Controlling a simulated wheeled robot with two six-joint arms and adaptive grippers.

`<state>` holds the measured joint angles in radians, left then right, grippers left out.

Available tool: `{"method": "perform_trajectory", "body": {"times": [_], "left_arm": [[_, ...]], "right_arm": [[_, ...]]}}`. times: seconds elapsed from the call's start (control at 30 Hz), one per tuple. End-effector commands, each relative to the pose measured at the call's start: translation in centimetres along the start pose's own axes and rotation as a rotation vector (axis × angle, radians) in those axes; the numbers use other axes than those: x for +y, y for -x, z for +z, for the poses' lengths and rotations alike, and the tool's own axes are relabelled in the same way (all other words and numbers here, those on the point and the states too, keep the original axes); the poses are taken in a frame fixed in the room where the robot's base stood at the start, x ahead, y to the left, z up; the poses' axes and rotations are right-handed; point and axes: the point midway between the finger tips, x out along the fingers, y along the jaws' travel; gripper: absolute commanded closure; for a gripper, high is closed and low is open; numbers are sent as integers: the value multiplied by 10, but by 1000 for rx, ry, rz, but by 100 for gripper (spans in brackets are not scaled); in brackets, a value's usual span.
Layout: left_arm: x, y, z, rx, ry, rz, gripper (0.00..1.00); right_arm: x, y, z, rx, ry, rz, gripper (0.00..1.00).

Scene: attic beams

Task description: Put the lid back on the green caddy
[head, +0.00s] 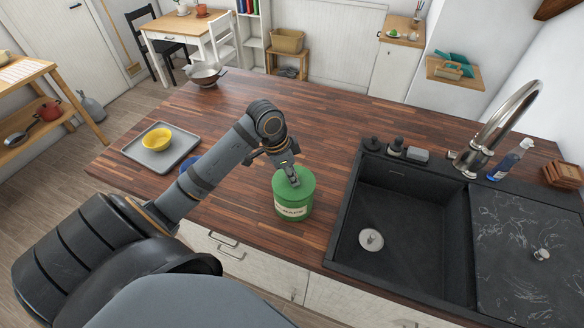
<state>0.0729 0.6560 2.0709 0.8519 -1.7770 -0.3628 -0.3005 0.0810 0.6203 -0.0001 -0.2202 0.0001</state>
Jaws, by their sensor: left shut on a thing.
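The green caddy (292,210) stands upright on the wooden counter, left of the sink, with a pale label on its front. Its green lid (305,182) is over the caddy's mouth, level and lined up with it. I see no clear gap between them, but cannot tell whether the lid is fully seated. My left gripper (293,181) comes down from above and is shut on the lid at its middle; the fingers hide the part they grip. My right gripper is not in view.
A blue item (189,163) is partly hidden behind my left arm. A metal pan (205,75) stands at the far edge. The black sink (345,235) and tall faucet (497,125) are at right.

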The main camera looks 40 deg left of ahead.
Motion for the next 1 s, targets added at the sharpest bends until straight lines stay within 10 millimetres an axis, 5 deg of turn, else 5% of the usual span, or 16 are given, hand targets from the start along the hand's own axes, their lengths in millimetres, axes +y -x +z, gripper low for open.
{"method": "perform_trajectory", "body": {"times": [0.1,0.13,0.3,0.53,0.7,1.0], "left_arm": [[0,0,0,0,0,0,100],[0,0,0,0,0,0,78],[0,0,0,0,0,0,55],[0,0,0,0,0,0,54],[0,0,0,-1,0,0,32],[0,0,0,-1,0,0,32]], "right_arm": [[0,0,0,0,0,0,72],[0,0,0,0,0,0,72],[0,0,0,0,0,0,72],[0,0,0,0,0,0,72],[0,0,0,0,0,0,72],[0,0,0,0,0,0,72]]}}
